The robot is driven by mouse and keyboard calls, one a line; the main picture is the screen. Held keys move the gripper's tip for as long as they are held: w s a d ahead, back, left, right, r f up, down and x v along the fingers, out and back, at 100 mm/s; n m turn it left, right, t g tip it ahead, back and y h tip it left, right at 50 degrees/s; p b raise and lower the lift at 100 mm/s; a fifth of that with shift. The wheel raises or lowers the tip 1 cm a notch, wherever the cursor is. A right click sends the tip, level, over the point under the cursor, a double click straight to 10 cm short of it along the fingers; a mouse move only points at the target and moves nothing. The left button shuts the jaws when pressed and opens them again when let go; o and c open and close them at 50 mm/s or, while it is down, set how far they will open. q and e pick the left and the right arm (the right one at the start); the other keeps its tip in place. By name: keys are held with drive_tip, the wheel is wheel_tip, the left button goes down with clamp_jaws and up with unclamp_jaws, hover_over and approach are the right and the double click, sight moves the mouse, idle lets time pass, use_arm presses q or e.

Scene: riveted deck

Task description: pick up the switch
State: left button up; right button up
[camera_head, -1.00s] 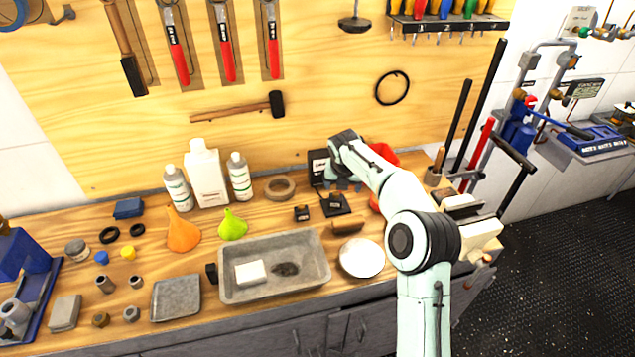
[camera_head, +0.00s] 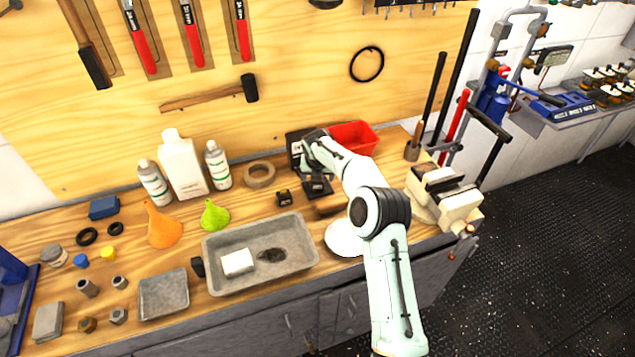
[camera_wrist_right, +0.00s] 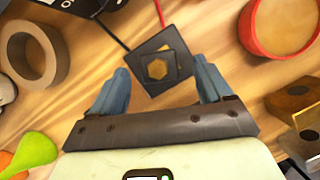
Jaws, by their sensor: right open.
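In the head view my right gripper (camera_head: 313,168) is over a dark square object (camera_head: 317,188), probably the same piece, partly hidden by the hand. Whether the fingers are level with it cannot be told. My left gripper is not in view.
A black meter (camera_head: 296,146) stands close behind the gripper, with red and black leads.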

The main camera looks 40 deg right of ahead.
drive_tip(key=x, duration=0.3)
drive_tip(key=shift+w+f, duration=0.1)
drive_tip(key=shift+a, duration=0.1)
drive_tip(key=c, duration=1.1)
drive_tip(key=shift+c, duration=0.5)
